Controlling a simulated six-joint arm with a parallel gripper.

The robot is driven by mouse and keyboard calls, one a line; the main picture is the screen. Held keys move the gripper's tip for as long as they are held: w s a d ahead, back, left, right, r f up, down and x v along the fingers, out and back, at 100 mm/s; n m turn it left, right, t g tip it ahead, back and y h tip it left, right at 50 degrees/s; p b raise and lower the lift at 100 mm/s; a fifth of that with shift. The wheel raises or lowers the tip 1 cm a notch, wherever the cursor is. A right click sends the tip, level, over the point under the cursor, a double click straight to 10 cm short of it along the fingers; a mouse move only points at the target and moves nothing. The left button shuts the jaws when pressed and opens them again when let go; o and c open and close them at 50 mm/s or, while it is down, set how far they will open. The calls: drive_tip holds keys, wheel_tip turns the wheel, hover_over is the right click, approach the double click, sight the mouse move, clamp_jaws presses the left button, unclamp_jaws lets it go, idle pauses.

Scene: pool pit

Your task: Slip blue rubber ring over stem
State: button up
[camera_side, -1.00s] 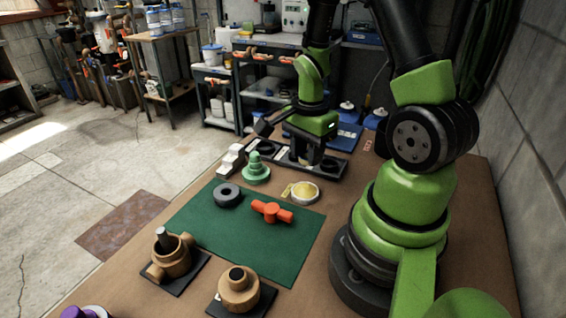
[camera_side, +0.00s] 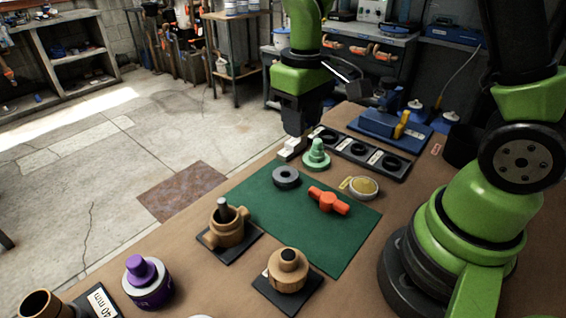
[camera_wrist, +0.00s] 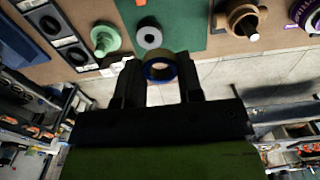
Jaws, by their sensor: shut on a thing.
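My gripper (camera_wrist: 160,82) is shut on a ring (camera_wrist: 158,70), which looks blue on its outer edge and tan inside. In the side view my gripper (camera_side: 298,118) is raised near the white block, and the ring cannot be made out there. A dark upright stem with a grey top (camera_side: 222,205) stands in a tan valve body (camera_side: 228,230) on a black plate, left of the green mat. In the wrist view the stem's light tip (camera_wrist: 254,37) shows at the upper right, apart from the ring.
A green mat (camera_side: 335,250) bears a grey ring (camera_side: 286,177) and an orange handle (camera_side: 328,201). A green stepped part (camera_side: 316,155), a black tray (camera_side: 390,167) and a yellow-filled dish (camera_side: 363,187) stand behind it. A tan round part (camera_side: 288,270) and a purple-topped part (camera_side: 147,283) are in front.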

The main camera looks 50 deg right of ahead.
drive_tip(key=m, duration=0.1)
hover_over(222, 201)
drive_tip(key=shift+d+f, duration=0.2)
drive_tip(key=shift+f, duration=0.35)
drive_tip(key=shift+d+f, duration=0.15)
drive_tip(key=shift+f, duration=0.35)
drive_tip(key=shift+a+f, duration=0.15)
drive_tip(key=shift+a, duration=0.2)
drive_tip(key=shift+f, duration=2.3)
drive_tip(key=shift+f, duration=0.15)
drive_tip(key=shift+f, duration=0.35)
drive_tip(key=shift+f, duration=0.45)
drive_tip(key=shift+f, duration=0.25)
drive_tip(key=shift+f, duration=0.25)
drive_tip(key=shift+f, duration=0.3)
